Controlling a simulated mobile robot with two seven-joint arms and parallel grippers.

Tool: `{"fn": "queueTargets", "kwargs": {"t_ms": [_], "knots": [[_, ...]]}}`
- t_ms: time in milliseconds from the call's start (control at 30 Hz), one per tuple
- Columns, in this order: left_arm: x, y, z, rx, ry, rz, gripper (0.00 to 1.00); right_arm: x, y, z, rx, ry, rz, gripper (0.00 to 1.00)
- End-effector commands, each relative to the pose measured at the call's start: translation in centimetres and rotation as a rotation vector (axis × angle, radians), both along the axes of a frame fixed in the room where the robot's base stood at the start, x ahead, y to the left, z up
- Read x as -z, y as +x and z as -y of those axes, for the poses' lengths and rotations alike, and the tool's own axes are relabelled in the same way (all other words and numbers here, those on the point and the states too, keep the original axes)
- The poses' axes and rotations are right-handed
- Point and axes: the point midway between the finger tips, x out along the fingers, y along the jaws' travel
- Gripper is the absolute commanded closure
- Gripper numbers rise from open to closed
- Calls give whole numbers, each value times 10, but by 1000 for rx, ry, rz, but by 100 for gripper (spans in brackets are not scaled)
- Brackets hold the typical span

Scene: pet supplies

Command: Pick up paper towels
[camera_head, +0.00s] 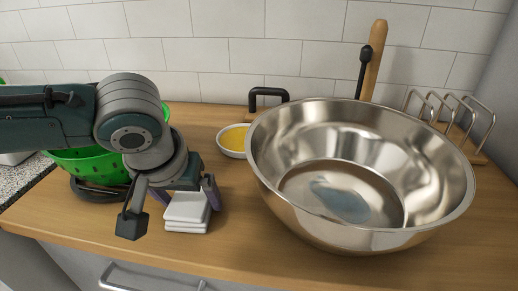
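A small stack of folded white paper towels (186,214) lies on the wooden counter, left of the big metal bowl. My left gripper (186,196) points down over the stack, its fingers spread with one on each side of it. Whether the fingers touch the towels is not clear. The back of the stack is partly hidden by the gripper. My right gripper is not in view.
A large shiny metal bowl (430,225) fills the right side. A small bowl of yellow food (234,141) stands behind the stack. A wire rack (465,125) stands at the back right. The front counter strip is clear.

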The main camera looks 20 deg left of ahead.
Motion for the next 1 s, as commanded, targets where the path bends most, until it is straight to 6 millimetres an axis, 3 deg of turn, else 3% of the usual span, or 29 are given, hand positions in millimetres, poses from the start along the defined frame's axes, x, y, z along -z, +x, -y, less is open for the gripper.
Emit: {"fn": "queueTargets", "kwargs": {"t_ms": [67, 533, 867, 1000], "knots": [[0, 0, 0, 0, 0, 0, 17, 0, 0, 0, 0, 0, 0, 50], [0, 0, 0, 0, 1, 0, 70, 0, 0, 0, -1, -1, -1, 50], [-2, 0, -1, 1, 2, 1, 71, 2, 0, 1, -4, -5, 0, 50], [-16, 1, 0, 2, -1, 2, 71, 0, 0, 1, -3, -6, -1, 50]]}}
